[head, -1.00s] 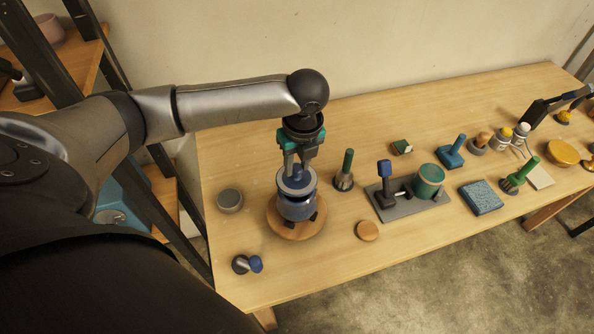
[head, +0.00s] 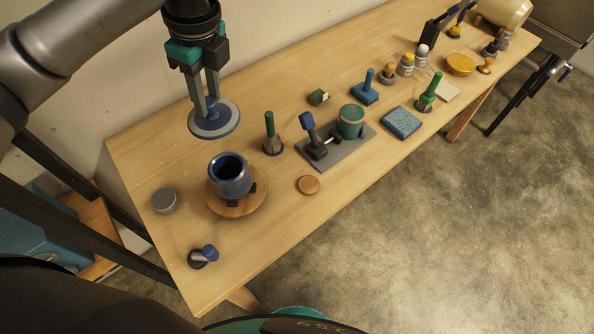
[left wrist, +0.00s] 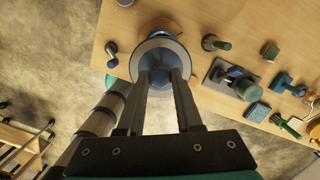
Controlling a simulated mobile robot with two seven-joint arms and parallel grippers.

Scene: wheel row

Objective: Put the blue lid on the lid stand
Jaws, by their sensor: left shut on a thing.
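My left gripper (head: 212,104) is shut on the blue lid (head: 214,122), a flat disc with a grey top and blue rim, and holds it in the air above the table. In the left wrist view the lid (left wrist: 160,46) lies between the fingertips (left wrist: 160,76). An open blue jar (head: 231,176) stands upright on a round wooden wheel (head: 248,205), below the lid and apart from it. I cannot tell for sure which piece is the lid stand; a flat round wooden disc (head: 308,185) lies right of the wheel. My right gripper is not in view.
A grey round tin (head: 165,201) and a blue-knobbed tool (head: 204,256) are near the left end. A green-handled tool (head: 271,135), a grey plate (head: 345,152) with a green pot (head: 351,121) and a blue sponge block (head: 401,122) stand to the right.

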